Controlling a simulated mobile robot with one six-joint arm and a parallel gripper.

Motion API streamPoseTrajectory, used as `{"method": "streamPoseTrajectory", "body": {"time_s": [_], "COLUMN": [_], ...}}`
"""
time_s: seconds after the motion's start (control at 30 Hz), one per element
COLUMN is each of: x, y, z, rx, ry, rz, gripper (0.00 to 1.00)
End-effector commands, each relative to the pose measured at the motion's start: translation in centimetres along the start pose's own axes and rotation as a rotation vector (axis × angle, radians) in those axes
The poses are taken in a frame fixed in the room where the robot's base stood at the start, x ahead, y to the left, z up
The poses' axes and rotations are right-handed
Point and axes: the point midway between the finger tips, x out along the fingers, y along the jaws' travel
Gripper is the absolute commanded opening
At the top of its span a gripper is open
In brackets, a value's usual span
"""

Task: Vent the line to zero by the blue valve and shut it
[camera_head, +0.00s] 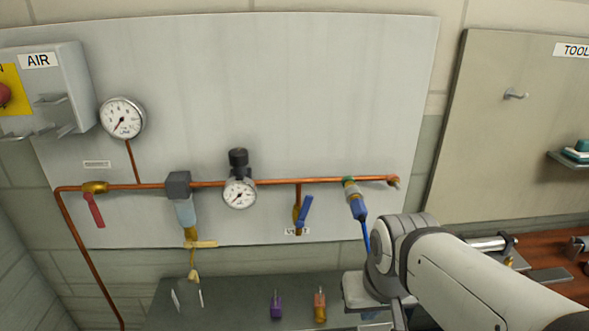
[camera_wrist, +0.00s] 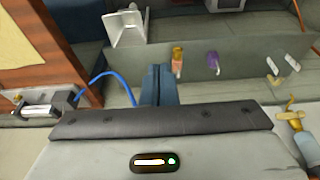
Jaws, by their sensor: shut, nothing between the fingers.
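The blue valve's lever (camera_head: 305,210) slants from upper right to lower left over its brass body, on a short branch below the copper pipe (camera_head: 335,181). Its label underneath is partly covered. The round line gauge (camera_head: 122,118) at upper left and the regulator gauge (camera_head: 239,194) both have needles toward the lower left; exact readings are too small to tell. My gripper, with its fingers shut and empty in the wrist view (camera_wrist: 157,86), is low and right of the blue valve, apart from it. My arm mostly hides it in the head view.
A red-handled valve (camera_head: 94,208) hangs at the pipe's left. A blue hose (camera_head: 366,235) drops from a coupling (camera_head: 354,197) close to my arm. The upper panel is clear.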

Motion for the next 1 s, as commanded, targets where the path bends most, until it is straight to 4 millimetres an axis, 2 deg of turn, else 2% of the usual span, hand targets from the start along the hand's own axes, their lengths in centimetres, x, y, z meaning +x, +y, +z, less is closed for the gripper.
{"method": "streamPoseTrajectory", "body": {"time_s": [0.37, 0.47, 0.53, 0.67, 0.77, 0.9, 1.0], "x": [0.0, -0.3, -0.9, -2.6, -4.2, -6.1, -7.2], "y": [0.0, -0.2, -0.4, -1.2, -2.9, -6.5, -9.4], "z": [0.0, -0.6, -1.7, -5.8, -10.1, -16.0, -19.4], "rx": [0.0, -0.004, -0.012, -0.037, -0.046, -0.042, -0.03], "ry": [0.0, -0.004, -0.012, -0.033, -0.037, -0.012, 0.026], "rz": [0.0, 0.005, 0.019, 0.071, 0.139, 0.245, 0.312], "gripper": [0.0, 0.0, 0.0, 0.0, 0.0, 0.0, 0.0]}}
